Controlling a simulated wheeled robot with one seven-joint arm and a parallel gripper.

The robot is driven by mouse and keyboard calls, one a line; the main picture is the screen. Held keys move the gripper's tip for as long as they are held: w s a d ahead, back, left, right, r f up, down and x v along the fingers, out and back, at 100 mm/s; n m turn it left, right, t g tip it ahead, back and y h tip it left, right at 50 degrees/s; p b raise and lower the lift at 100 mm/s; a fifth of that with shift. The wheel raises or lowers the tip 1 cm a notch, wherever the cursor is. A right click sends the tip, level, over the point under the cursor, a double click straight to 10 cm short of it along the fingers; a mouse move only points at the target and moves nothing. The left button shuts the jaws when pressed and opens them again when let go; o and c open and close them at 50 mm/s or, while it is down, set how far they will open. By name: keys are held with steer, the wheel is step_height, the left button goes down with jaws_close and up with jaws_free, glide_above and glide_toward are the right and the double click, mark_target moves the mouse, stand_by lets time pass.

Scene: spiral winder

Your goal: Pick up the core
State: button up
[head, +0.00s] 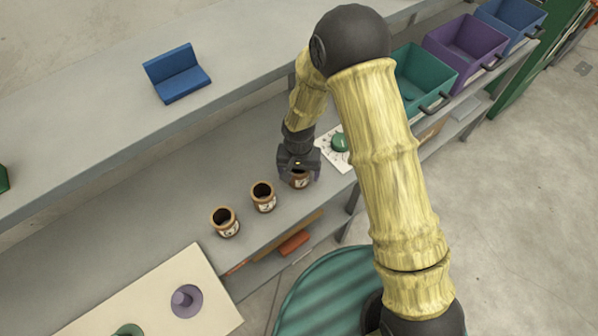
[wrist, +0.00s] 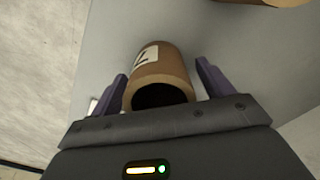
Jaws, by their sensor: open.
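Three brown hollow cores with white labels stand in a row on the grey lower shelf in the head view: a left core (head: 226,229), a middle core (head: 264,203) and a right core (head: 300,182). My gripper (head: 299,170) is at the right core and hides part of it. In the wrist view my gripper (wrist: 161,82) is open, with one purple finger on each side of a core (wrist: 167,68). The core lies between the fingers with a gap showing at each side. Its dark open end faces my palm, and its label is partly seen.
A white card with a green dial (head: 340,142) lies just right of the right core. A blue bracket (head: 177,74) sits on the upper shelf. Teal (head: 421,103), purple and blue bins stand at the right. A pale board with a purple peg (head: 187,300) is at the front left.

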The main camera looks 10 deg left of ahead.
stand_by(0.4)
steer(key=c, duration=1.1)
steer(key=shift+r, duration=0.1)
steer(key=shift+r, duration=0.45)
steer(key=shift+s+d+r+b, duration=0.15)
steer(key=shift+r+b, duration=0.2)
steer(key=shift+r, duration=0.25)
steer(key=shift+s+d+r+b, duration=0.15)
steer(key=shift+r+b, duration=0.15)
steer(key=shift+r, duration=0.3)
steer(key=s+d+b, duration=0.3)
steer(key=d+b, duration=0.1)
steer(key=s+d+b, duration=0.4)
steer(key=b, duration=0.1)
steer(key=s+d+b, duration=0.4)
steer(key=d, duration=0.1)
